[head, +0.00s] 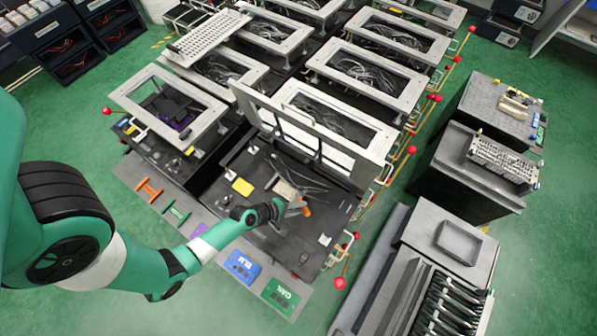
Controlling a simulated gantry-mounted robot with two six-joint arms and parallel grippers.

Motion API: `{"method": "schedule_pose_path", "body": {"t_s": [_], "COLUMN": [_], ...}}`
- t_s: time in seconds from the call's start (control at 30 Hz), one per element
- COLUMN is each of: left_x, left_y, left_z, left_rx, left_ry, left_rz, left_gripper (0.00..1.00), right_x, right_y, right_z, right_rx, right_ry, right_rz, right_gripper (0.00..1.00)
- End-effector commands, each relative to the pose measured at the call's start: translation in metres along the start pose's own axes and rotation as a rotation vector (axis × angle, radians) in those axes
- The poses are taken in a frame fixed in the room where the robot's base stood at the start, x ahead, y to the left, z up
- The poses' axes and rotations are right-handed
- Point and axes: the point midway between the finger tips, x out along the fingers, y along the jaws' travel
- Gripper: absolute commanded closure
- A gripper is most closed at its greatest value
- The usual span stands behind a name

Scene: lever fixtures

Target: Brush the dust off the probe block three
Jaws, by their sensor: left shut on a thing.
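My left gripper (286,209) reaches in from the left over the open fixture base (325,225) at the lower middle. It is shut on a small tool with an orange part (304,208), which looks like the brush; the fingers hide much of it. A tan piece (284,188) lies just beyond the gripper, and I cannot tell whether it touches the tool. Black cables lie beside it. I cannot make out which part is probe block three, and dust is too small to see. My right gripper is not in view.
The fixture's framed lid (325,150) stands raised behind the gripper. Red-ball levers (340,283) line the right side. Blue (241,266) and green (280,296) labelled plates lie in front. Several other framed fixtures fill the back. Grey cabinets (440,245) stand right, across green floor.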

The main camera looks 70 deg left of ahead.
Motion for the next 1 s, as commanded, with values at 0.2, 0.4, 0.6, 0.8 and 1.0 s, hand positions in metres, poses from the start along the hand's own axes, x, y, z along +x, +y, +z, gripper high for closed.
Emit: {"method": "schedule_pose_path", "body": {"t_s": [0.2,0.4,0.6,0.8,1.0], "left_x": [0.004,0.005,0.002,-0.006,-0.011], "left_y": [-0.004,-0.004,-0.003,0.002,0.004], "left_z": [-0.002,-0.003,-0.019,-0.038,-0.045], "left_rx": [0.000,0.000,-0.006,-0.005,-0.001], "left_ry": [0.000,0.000,0.005,0.004,0.000], "left_rz": [0.000,0.000,0.001,0.001,0.001], "left_gripper": [1.00,1.00,1.00,1.00,1.00], "right_x": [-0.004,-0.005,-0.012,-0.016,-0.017], "right_y": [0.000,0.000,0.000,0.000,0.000], "right_z": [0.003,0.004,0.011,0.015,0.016], "right_rx": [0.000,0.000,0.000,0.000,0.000], "right_ry": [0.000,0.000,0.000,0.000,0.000], "right_rz": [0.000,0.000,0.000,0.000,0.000], "right_gripper": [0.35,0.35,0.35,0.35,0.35]}}
